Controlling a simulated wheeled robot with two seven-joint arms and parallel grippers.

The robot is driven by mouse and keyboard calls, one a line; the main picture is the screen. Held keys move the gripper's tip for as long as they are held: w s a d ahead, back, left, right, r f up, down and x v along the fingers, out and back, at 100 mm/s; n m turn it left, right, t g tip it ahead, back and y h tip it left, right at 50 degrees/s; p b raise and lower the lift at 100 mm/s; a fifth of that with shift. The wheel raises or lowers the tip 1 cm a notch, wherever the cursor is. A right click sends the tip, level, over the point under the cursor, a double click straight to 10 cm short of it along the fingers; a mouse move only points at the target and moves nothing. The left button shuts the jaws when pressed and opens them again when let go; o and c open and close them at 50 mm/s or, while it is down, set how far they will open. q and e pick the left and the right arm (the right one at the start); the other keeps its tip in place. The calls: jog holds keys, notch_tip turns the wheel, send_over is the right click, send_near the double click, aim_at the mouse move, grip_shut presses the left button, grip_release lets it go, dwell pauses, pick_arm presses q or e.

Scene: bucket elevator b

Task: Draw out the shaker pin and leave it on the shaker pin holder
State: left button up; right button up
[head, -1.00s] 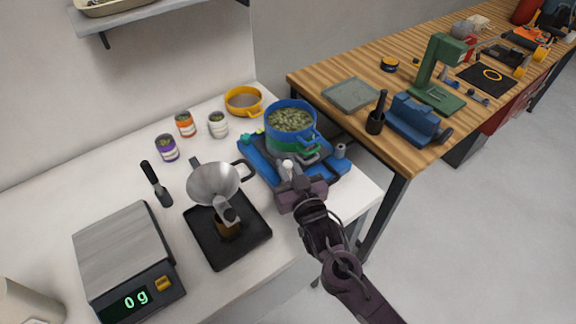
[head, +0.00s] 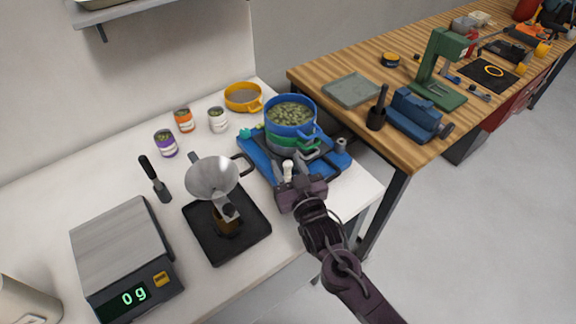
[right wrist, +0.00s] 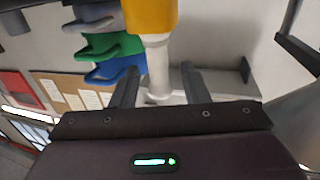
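A white pin with a rounded knob (head: 287,168), which looks like the shaker pin, stands upright at the near side of the blue shaker base (head: 256,160). My right gripper (head: 292,182) is at its knob. In the right wrist view, which looks upside down, the pin (right wrist: 158,68) passes between the two fingers (right wrist: 160,88); they are spread, with gaps visible on both sides. The pin's far end meets a yellow block (right wrist: 150,14). A small grey cylinder (head: 341,145) stands at the base's right corner; I cannot tell whether it is the pin holder. My left gripper is out of view.
Stacked blue and green sieves (head: 291,128) with greenish pieces stand on the base, close behind my right gripper. A funnel (head: 213,177) over a black tray (head: 250,240), a scale (head: 122,245) and several small cans are to the left. A wooden bench (head: 330,120) is at the right.

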jog(key=shift+s+f, duration=0.1)
jog(key=shift+s, duration=0.15)
jog(key=b+v, duration=0.2)
jog(key=v, duration=0.5)
jog(key=shift+s+d, duration=0.15)
jog(key=shift+s, duration=0.05)
